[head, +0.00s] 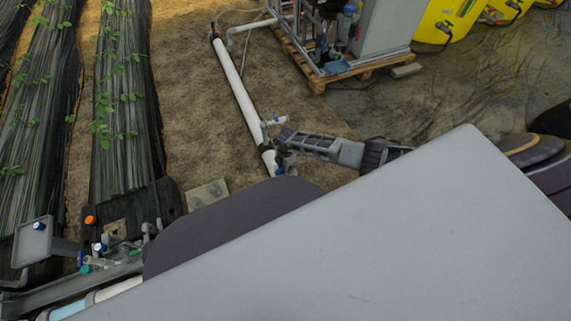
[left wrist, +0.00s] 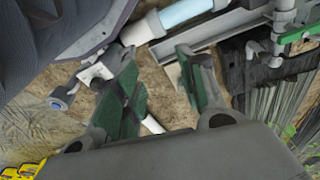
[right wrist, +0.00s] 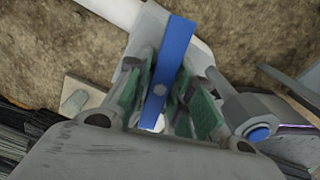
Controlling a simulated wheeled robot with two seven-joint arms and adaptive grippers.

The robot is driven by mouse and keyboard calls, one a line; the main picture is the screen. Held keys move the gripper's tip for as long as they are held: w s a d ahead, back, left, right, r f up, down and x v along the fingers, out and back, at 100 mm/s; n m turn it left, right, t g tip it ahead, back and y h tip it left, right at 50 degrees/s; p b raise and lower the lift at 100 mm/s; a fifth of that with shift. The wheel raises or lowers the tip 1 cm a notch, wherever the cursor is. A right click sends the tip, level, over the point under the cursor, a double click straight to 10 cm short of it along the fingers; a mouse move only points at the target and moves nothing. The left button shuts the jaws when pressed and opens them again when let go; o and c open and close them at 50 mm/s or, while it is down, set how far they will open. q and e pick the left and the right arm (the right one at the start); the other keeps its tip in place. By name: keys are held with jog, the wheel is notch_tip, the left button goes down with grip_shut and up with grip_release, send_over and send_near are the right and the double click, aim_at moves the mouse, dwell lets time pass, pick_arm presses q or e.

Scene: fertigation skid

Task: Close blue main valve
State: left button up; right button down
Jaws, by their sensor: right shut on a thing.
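The blue main valve's lever (right wrist: 170,65) runs lengthwise between the green-padded fingers of my right gripper (right wrist: 165,105), which is shut on it. The grey valve body and white main pipe (right wrist: 115,10) lie behind the lever. In the head view my right gripper (head: 281,155) is at the near end of the long white pipe (head: 240,95). A small bit of the blue lever (head: 279,171) shows below it there. My left gripper (left wrist: 162,95) is open, with nothing between its green-padded fingers; it is hidden in the head view.
A skid on a wooden pallet (head: 318,78) and yellow tanks (head: 446,20) stand at the back. Crop rows under dark film (head: 120,100) run on the left. A pipe assembly with small coloured valves (head: 100,262) is at lower left. Bare soil surrounds the pipe.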

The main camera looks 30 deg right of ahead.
jog(key=m+p, duration=0.1)
jog(key=m, duration=0.2)
jog(key=shift+a+r, duration=0.1)
jog(key=c, duration=2.2)
grip_release()
jog(key=shift+m+p, duration=0.45)
jog(key=shift+m, duration=0.25)
jog(key=o, duration=1)
pick_arm(q)
jog(key=f, duration=0.4)
jog(key=shift+s+a, duration=0.25)
jog(key=shift+a, duration=0.15)
jog(key=shift+f, duration=0.15)
pick_arm(e)
jog(key=shift+r, duration=0.1)
